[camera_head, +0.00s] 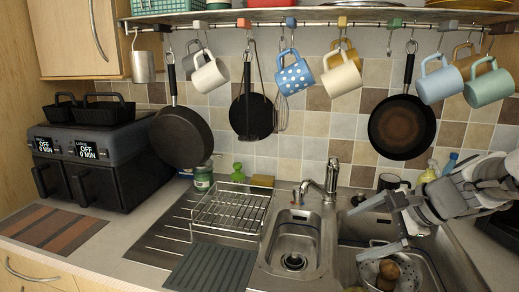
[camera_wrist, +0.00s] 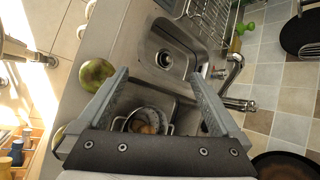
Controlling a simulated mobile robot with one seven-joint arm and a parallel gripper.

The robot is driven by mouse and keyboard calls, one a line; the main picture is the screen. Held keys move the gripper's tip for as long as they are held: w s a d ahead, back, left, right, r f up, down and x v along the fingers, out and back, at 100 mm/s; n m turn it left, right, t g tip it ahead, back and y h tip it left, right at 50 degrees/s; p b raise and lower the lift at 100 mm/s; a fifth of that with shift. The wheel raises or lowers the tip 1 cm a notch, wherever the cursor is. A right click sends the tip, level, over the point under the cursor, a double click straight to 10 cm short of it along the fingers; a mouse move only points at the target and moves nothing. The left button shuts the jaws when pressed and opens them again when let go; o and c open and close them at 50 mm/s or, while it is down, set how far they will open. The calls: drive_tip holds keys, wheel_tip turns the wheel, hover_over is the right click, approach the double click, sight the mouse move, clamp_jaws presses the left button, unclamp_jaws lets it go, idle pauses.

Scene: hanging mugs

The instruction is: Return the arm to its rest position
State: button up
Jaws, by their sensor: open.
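My gripper (camera_head: 375,230) is at the right of the head view, over the right sink basin. Its two fingers are spread apart with nothing between them; they also show spread in the wrist view (camera_wrist: 157,78). My arm reaches in from the right edge. Several mugs hang from the rail under the shelf: a white mug (camera_head: 210,76), a blue polka-dot mug (camera_head: 293,77), a cream mug (camera_head: 341,77), a light blue mug (camera_head: 440,82) and a teal mug (camera_head: 489,87). My gripper is well below the mugs and apart from them.
A colander (camera_wrist: 128,124) with round brown items sits in the right basin below my gripper. The faucet (camera_head: 328,182) stands left of it. A dish rack (camera_head: 230,208) is farther left. Black pans (camera_head: 402,127) hang above. A green round fruit (camera_wrist: 96,73) shows beside the sink.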

drive_tip(key=s+a+r+n+p, duration=0.2)
drive_tip(key=s+a+r+n, duration=0.15)
drive_tip(key=a+r, duration=0.2)
drive_tip(key=s+a+f+n+h+b, duration=0.3)
drive_tip(key=s+f+n+h+b, duration=0.3)
drive_tip(key=s+f+n+b, duration=0.55)
wheel_tip(320, 180, up, 12)
drive_tip(key=n+p, duration=0.1)
drive_tip(key=p, duration=1.5)
drive_tip(key=shift+s+d+g, duration=0.2)
drive_tip(key=shift+s+g, duration=0.1)
drive_tip(key=shift+s, duration=0.15)
